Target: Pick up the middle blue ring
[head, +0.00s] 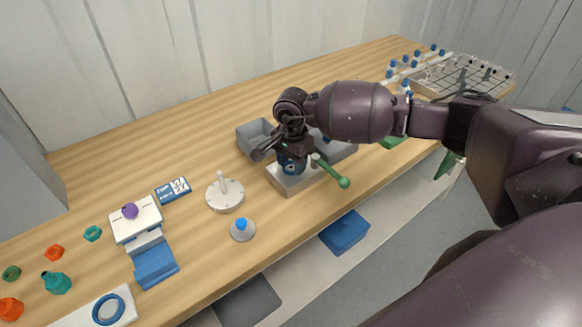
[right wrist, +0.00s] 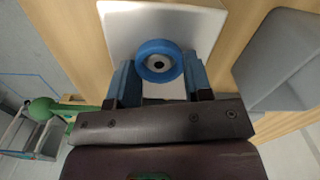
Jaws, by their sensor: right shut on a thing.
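A blue ring (right wrist: 143,62) with a grey centre lies between the two fingers of my right gripper (right wrist: 158,75) in the right wrist view. It is over a pale grey block (right wrist: 113,20), which also shows in the head view (head: 288,187). In the head view my right gripper (head: 287,162) points down at this block and is shut on the blue ring, mostly hidden there by the gripper. I cannot tell whether the ring is clear of the block. Another blue ring (head: 96,311) lies on a white plate at the lower left. My left gripper is not in view.
A green-knobbed handle (head: 331,172) sticks out beside the block. Grey bins (head: 250,143) stand behind it. A white disc with a post (head: 225,195) and a blue-tipped cone (head: 242,230) stand to the left. A rack (head: 465,80) stands far right.

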